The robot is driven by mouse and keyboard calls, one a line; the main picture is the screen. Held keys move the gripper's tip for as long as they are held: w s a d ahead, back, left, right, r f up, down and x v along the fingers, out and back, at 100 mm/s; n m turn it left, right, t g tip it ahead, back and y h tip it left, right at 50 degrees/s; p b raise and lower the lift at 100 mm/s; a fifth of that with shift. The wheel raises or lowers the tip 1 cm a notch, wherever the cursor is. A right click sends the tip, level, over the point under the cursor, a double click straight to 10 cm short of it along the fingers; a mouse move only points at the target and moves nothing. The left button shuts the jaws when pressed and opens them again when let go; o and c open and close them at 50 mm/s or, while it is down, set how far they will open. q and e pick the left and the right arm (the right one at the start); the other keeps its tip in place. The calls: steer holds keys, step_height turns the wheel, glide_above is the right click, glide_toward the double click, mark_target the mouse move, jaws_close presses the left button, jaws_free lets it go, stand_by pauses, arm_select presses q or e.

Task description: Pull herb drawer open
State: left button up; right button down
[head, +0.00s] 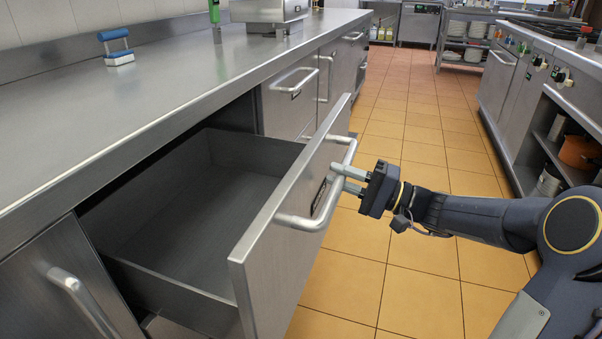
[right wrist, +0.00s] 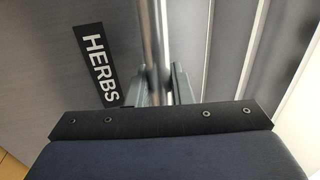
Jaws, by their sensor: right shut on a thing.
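The herb drawer (head: 270,245) is pulled well out from the steel counter on the left, and its inside (head: 190,215) looks empty. Its front carries a bar handle (head: 298,222). My right gripper (head: 345,179) is shut on this handle from the aisle side. In the right wrist view the fingers (right wrist: 160,88) sit on both sides of the handle bar (right wrist: 155,40). A black label reading HERBS (right wrist: 97,65) is on the drawer front beside them. My left gripper is not in view.
A steel worktop (head: 150,90) runs above the drawer, with a blue-handled tool (head: 116,48) on it. Closed drawers (head: 290,100) and a left door handle (head: 82,298) flank the opening. The tiled floor (head: 425,290) is clear. Another counter (head: 520,90) stands at right.

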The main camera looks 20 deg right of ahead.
steer(key=r+v, duration=0.1)
steer(key=v, duration=0.5)
steer(key=shift+s, duration=0.1)
steer(key=c, duration=1.3)
jaws_free()
steer(key=p+v, duration=0.1)
steer(key=v, duration=0.6)
steer(key=shift+s+d+f+p, duration=0.1)
steer(key=shift+s+d+p, duration=0.05)
steer(key=shift+d+p, duration=0.2)
